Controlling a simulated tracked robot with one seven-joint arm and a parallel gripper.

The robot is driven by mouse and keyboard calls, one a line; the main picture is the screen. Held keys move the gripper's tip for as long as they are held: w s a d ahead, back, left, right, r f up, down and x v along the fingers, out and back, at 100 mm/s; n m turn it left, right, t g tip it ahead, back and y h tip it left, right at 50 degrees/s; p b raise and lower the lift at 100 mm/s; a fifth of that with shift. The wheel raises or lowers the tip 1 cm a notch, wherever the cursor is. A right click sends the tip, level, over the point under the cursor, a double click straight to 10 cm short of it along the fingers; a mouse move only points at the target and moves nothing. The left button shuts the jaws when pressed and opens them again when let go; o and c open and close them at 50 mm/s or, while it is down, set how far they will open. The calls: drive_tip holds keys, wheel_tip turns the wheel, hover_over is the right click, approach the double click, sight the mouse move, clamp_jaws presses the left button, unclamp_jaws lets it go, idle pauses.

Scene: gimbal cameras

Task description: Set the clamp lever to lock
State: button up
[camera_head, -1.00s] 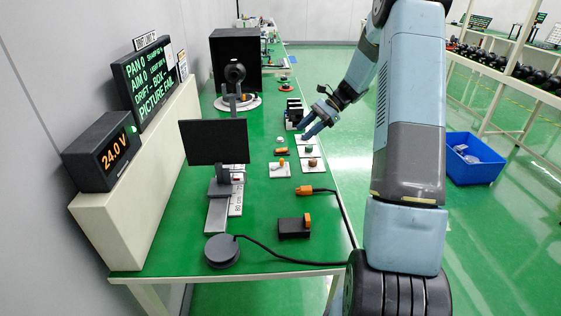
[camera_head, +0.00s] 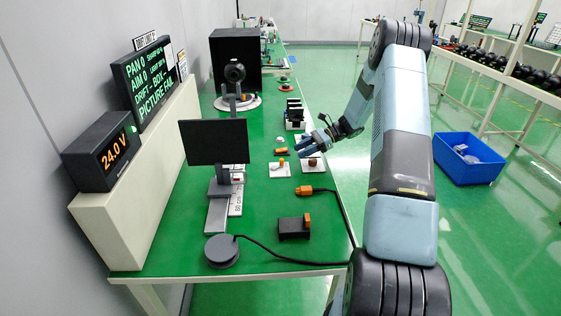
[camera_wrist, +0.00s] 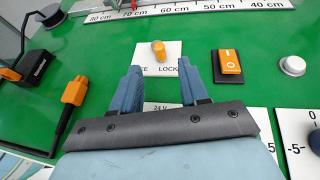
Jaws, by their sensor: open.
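The clamp lever (camera_wrist: 158,50) is a small orange piece on a white plate (camera_wrist: 178,48). The plate's front edge carries a partly hidden word ending in "EE" at left and "LOCK" at right. The lever stands nearly straight up in the wrist view, so I cannot tell which word it is set to. In the head view the lever (camera_head: 281,162) is small, on its plate (camera_head: 280,174). My gripper (camera_wrist: 160,76) is open and empty, its fingers either side of the plate's front, apart from the lever. In the head view my gripper (camera_head: 307,143) is right of and beyond the lever.
An orange switch (camera_wrist: 229,62) on a dark base and a white button (camera_wrist: 293,65) sit to the right. An orange connector (camera_wrist: 75,90) with a black cable lies left. A ruler (camera_wrist: 185,9) runs behind. Green table shows between them.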

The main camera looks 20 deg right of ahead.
sight(282, 160)
drive_tip(key=x, duration=0.9)
drive_tip(key=shift+a, duration=0.1)
drive_tip(key=shift+c, duration=0.2)
clamp_jaws()
